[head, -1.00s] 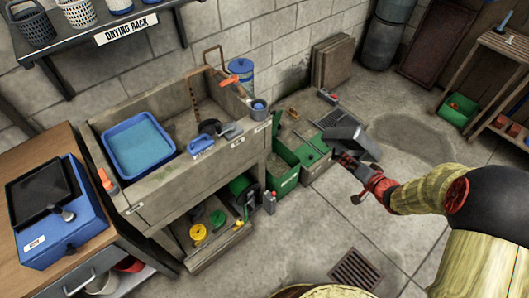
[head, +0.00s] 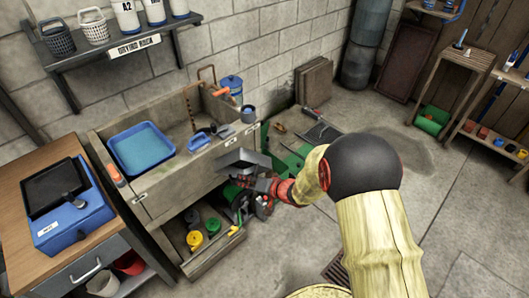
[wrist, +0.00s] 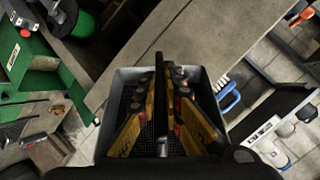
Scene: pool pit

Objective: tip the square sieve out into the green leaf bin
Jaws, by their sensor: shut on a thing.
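The grey square sieve (head: 243,158) is in my gripper (head: 262,186), in front of the sink cabinet's right end. In the wrist view the sieve's pale rim and dark mesh (wrist: 121,97) lie beyond my gripper (wrist: 163,88), whose yellow fingers are shut on the sieve's dark handle bar. I cannot make out any contents in the sieve. A green rim (wrist: 42,75) shows at the left in the wrist view, apart from the sieve.
The sink (head: 183,128) holds a blue tray (head: 143,149). Yellow and green rolls (head: 195,241) lie on its low shelf. A bench with a blue scale (head: 70,221) stands at the left. Open concrete floor lies to the right.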

